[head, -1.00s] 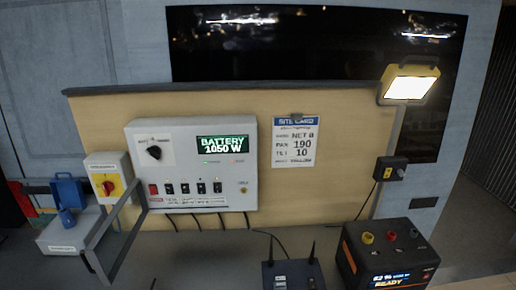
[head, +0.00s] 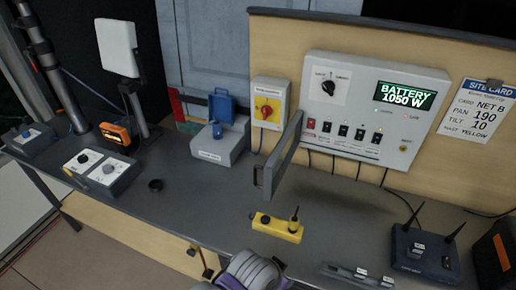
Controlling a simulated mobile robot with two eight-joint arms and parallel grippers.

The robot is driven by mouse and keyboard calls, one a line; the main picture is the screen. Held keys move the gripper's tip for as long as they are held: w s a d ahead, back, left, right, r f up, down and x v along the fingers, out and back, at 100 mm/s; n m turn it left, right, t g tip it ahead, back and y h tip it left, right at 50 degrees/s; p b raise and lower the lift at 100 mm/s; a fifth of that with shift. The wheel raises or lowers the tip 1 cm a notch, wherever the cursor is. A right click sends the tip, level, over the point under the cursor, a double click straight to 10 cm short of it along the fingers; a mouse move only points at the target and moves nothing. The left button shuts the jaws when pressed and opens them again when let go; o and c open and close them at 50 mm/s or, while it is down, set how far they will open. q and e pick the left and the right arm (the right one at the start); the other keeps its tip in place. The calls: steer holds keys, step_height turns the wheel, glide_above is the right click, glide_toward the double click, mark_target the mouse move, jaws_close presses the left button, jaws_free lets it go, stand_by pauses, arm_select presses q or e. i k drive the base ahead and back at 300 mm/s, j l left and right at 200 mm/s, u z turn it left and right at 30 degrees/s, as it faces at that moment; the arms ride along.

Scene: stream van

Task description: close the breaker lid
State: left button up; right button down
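The breaker lid (head: 284,150) is a grey framed flap at the left side of the white power panel (head: 350,72). It stands swung open, sticking out from the panel towards me over the bench, with a handle (head: 259,178) at its free end. The row of black breaker switches (head: 343,130) and a red switch (head: 311,125) are uncovered. The panel screen reads BATTERY 1050 W. A grey and purple part of my arm shows at the bottom edge; no gripper fingers are in view, and nothing of mine touches the lid.
A yellow handheld box (head: 277,228) lies on the bench below the lid. A grey box with a blue flap (head: 220,143) and a red-yellow rotary switch (head: 268,108) stand left of the lid. A router with antennas (head: 420,250) is at the right. Bare bench lies between.

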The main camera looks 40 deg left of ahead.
mark_target(269, 188)
steer(key=k+j, duration=0.1)
steer(key=j, duration=0.3)
steer(key=k+j+u, duration=0.1)
steer(key=j, duration=0.3)
steer(key=k+j, duration=0.1)
steer(key=j, duration=0.3)
steer(key=k+j, duration=0.1)
steer(key=j, duration=0.35)
steer(key=l+u, duration=0.05)
